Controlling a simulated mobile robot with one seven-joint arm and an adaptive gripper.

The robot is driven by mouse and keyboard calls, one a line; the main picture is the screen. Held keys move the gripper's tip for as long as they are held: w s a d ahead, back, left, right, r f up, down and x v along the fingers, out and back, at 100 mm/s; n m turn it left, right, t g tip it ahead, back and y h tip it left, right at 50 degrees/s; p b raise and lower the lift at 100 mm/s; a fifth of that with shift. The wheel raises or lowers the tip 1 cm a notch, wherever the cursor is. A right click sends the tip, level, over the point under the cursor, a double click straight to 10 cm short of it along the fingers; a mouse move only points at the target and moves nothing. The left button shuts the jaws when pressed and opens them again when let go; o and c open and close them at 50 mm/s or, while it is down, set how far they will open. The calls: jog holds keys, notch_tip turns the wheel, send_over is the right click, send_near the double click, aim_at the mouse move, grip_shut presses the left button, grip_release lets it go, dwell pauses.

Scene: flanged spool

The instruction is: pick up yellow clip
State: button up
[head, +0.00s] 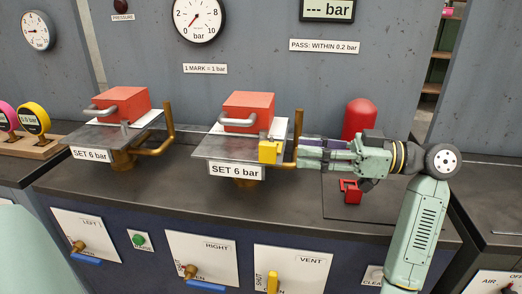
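The yellow clip (269,152) sits at the front right corner of the right-hand metal plate (215,147), beside the SET 6 bar label. My gripper (301,155) comes in from the right and points left toward the clip. Its fingertips are by the upright brass pipe (298,128), with a small visible gap between them and the clip. Whether the fingers are apart or closed is not clear at this size and angle.
A red block with a grey handle (250,106) rests on the right plate; a similar red block (121,103) is on the left plate. A red cylinder (359,119) stands behind my gripper, and a red clip-like piece (351,192) lies below it. The front counter (180,196) is mostly clear.

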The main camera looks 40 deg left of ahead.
aim_at(262, 143)
jog(key=p+x, duration=0.2)
jog(key=x, duration=0.3)
jog(key=p+x, duration=0.1)
jog(key=x, duration=0.4)
jog(key=shift+w+a+r+p, duration=0.1)
jog(key=shift+w+a+p, duration=0.1)
jog(key=shift+p, duration=0.15)
grip_shut()
